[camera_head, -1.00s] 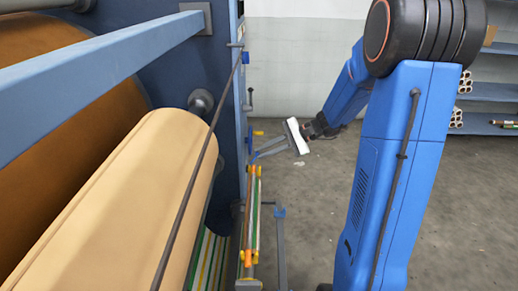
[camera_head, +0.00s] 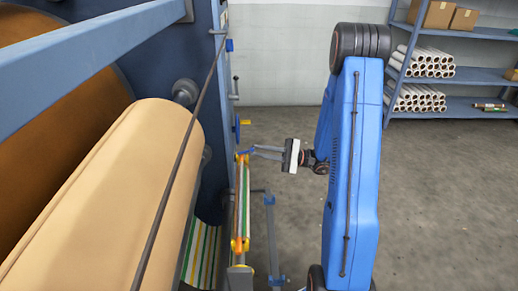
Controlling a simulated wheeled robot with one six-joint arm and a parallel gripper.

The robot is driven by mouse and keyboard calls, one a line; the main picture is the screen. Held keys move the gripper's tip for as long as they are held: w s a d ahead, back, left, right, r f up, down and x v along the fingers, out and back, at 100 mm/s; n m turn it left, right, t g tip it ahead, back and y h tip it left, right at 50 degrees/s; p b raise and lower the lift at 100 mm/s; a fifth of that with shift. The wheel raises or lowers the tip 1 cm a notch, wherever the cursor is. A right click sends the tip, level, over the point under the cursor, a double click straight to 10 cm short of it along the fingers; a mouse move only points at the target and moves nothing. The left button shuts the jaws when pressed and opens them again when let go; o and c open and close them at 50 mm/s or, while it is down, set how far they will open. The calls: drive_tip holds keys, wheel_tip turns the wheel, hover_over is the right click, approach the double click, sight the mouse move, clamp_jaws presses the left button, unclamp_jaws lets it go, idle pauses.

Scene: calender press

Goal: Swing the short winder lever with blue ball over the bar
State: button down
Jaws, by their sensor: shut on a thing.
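My gripper (camera_head: 254,152) reaches in from the right at the press's side, its two grey fingers pointing left from a white-faced palm. It is shut on a small blue piece (camera_head: 244,152), which looks like the blue ball of the short winder lever. The lever's arm is too small and too covered to make out. A long thin dark rod (camera_head: 181,150) slants across the front of the tan roll (camera_head: 110,190). I cannot tell which part is the bar.
A blue beam (camera_head: 80,58) crosses the upper left. A dark-knobbed lever (camera_head: 236,88) and a yellow handle (camera_head: 245,122) stick out above my gripper. A blue-grey post (camera_head: 271,235) stands below it. Shelves with white rolls (camera_head: 425,62) stand far back right; the floor between is clear.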

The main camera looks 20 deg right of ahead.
drive_tip(key=shift+f+y, duration=0.45)
drive_tip(key=shift+y, duration=0.15)
drive_tip(key=shift+t, duration=0.3)
drive_tip(key=c, duration=1.8)
unclamp_jaws()
drive_tip(key=shift+o, duration=0.2)
drive_tip(key=v, duration=1.7)
drive_tip(key=shift+d+f, duration=0.2)
